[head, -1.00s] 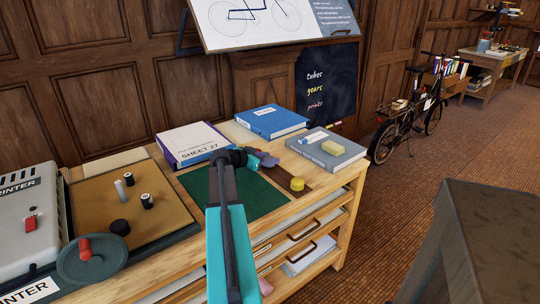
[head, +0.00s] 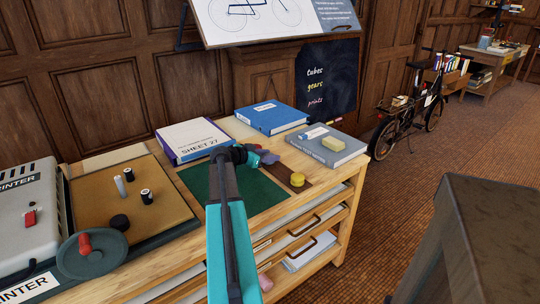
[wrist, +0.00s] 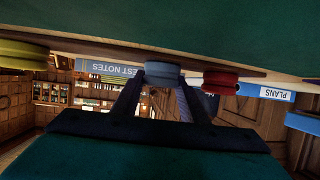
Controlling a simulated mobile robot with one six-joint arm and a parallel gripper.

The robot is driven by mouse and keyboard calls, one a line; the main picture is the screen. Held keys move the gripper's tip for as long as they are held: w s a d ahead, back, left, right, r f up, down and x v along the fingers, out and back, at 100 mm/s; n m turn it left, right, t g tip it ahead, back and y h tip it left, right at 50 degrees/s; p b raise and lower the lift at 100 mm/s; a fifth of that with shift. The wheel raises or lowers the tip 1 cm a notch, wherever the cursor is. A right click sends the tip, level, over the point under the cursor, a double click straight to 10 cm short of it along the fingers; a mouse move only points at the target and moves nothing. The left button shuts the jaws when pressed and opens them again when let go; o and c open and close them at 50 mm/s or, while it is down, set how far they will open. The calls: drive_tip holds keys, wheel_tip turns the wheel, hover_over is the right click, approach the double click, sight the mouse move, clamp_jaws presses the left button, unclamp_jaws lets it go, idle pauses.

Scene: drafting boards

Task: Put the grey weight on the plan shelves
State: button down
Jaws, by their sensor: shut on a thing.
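A blue-grey round weight (wrist: 162,75) sits between the two fingers of my gripper (wrist: 160,95) in the wrist view, and the gripper is shut on it. A red weight (wrist: 220,80) is just to its right, and a yellow weight (wrist: 22,55) is at the left edge. In the head view my gripper (head: 266,158) is low over the back right of the green mat; its fingertips and the grey weight are hard to make out there. The yellow weight (head: 297,180) stands on a brown strip. Wooden shelves with papers (head: 345,215) are under the worktop; I cannot tell if these are the plan shelves.
A grey book (head: 326,150) with a yellow block on it lies right of my gripper. A blue binder (head: 270,120) and the SHEET 27 box (head: 192,141) lie behind. The green mat (head: 205,185) is mostly bare. A dark block (head: 495,230) stands at front right.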

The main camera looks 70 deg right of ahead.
drive_tip(key=c, duration=1)
unclamp_jaws()
drive_tip(key=v, duration=1.4)
drive_tip(key=shift+b, duration=0.35)
drive_tip(key=shift+r, duration=0.15)
